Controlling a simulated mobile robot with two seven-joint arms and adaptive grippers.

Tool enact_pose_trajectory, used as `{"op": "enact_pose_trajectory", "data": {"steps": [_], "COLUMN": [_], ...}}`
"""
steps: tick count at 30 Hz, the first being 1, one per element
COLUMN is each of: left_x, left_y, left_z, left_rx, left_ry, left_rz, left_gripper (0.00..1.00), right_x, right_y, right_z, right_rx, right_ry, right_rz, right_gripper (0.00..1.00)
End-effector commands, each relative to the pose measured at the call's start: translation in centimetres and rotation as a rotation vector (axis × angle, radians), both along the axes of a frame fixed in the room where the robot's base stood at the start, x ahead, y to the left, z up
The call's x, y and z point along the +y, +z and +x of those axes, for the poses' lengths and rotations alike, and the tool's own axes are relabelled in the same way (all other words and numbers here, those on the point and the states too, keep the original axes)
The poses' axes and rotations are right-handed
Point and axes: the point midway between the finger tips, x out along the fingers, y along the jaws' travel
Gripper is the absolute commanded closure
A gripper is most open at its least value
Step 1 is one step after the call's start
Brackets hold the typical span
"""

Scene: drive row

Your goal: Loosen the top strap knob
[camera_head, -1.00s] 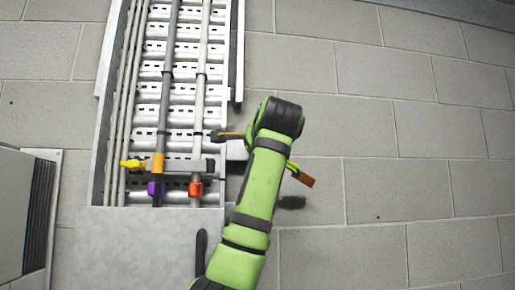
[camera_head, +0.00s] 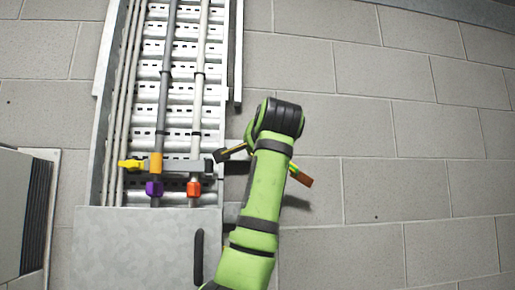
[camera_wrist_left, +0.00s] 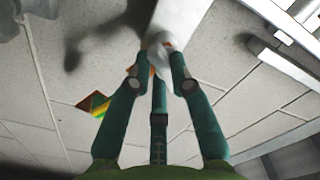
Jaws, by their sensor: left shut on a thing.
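A yellow knob (camera_head: 131,164) sits at the left end of a dark cross bar (camera_head: 185,168) over the cables; nothing grips it. I cannot tell if it is the top strap knob. A green arm (camera_head: 265,190) of mine rises from the bottom edge; its hand is hidden in the head view. In the left wrist view my left gripper (camera_wrist_left: 160,60) has its teal fingers closed around a small pale round thing (camera_wrist_left: 158,42) with a trace of orange. Fingers hide much of it. My right gripper is not seen.
A metal cable tray (camera_head: 230,50) runs up the block wall. An orange collar (camera_head: 155,163), purple cap (camera_head: 154,188) and red cap (camera_head: 194,187) sit near the bar. A grey box (camera_head: 20,210) stands left. The wall at right is clear.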

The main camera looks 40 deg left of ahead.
Motion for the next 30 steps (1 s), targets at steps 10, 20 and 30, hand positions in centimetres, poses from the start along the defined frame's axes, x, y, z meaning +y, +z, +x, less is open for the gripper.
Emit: {"op": "enact_pose_trajectory", "data": {"steps": [10,20,30], "left_x": [0.0,-0.3,-5.1], "left_y": [-0.1,0.0,0.0], "left_z": [0.0,-0.2,-3.9], "left_rx": [0.0,-0.001,-0.004], "left_ry": [-0.001,-0.001,-0.004], "left_rz": [-0.003,-0.001,0.001], "left_gripper": [0.55,0.55,0.55], "right_x": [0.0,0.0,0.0], "right_y": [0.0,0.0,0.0], "right_z": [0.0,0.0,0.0], "right_rx": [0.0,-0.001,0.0], "right_ry": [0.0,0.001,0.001], "right_rz": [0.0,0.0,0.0], "right_gripper": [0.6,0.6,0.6]}}
